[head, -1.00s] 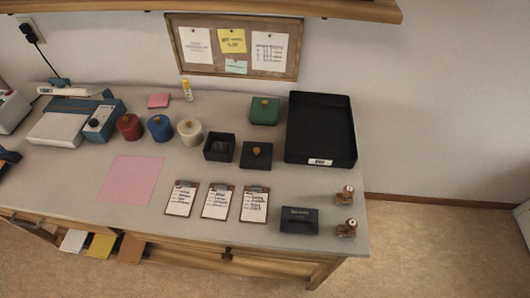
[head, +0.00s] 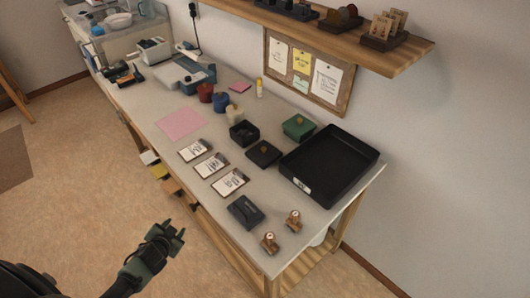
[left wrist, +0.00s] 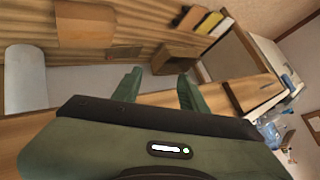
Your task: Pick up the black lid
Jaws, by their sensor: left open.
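The black lid (head: 264,154), square with a gold knob, lies on the workbench (head: 165,98) in the head view. It is between an open black box (head: 239,139) and a large black tray (head: 335,160). My left gripper (head: 174,236) is low in the head view, off the bench's front edge and well short of the lid. It is open and empty. In the left wrist view its two green fingers (left wrist: 157,88) are apart, with wooden bench parts beyond them; the lid does not show there. My right gripper is not in view.
A green lidded box (head: 299,126) stands behind the lid. Several clipboards (head: 210,165), a dark box (head: 245,212) and two small brown objects (head: 294,221) are nearer the front. A wooden shelf (head: 395,60) overhangs the back. Floor (head: 75,190) in front is clear.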

